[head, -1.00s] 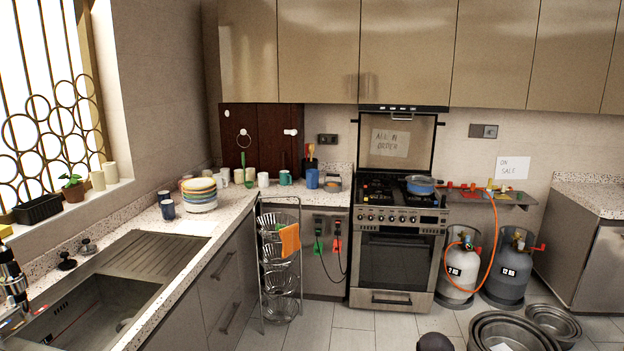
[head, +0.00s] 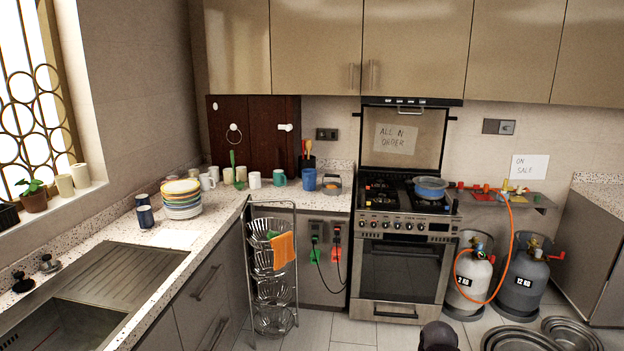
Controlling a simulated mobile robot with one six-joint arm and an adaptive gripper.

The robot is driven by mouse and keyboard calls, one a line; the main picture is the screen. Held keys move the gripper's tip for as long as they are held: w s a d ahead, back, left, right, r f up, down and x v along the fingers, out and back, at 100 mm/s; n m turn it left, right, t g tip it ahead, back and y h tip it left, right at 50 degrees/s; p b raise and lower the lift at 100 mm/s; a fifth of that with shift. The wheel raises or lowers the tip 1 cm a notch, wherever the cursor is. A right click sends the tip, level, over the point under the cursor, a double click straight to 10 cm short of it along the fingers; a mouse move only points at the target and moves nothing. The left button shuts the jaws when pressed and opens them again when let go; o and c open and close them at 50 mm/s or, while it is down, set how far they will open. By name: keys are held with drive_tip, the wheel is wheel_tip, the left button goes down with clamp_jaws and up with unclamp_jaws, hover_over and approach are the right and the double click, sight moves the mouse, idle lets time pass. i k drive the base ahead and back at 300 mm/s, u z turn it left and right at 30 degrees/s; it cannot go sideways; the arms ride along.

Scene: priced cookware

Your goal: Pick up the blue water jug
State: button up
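The blue water jug (head: 309,181) stands upright on the counter in the head view, just left of the stove. It is near the back wall, with a teal mug (head: 279,178) to its left and a small clear container with orange contents (head: 332,185) to its right. Nothing covers its front. My gripper is not in view, so its opening and contents are hidden.
A wire basket rack (head: 272,270) with an orange cloth stands in front of the counter. The stove (head: 400,265) holds a blue pan (head: 430,188). Gas cylinders (head: 524,275) and metal pots (head: 572,333) are at right. Stacked bowls (head: 180,200) sit left.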

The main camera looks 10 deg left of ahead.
sight(309, 174)
drive_tip(key=u, duration=0.05)
drive_tip(key=i, duration=3.6)
drive_tip(key=u, duration=1.15)
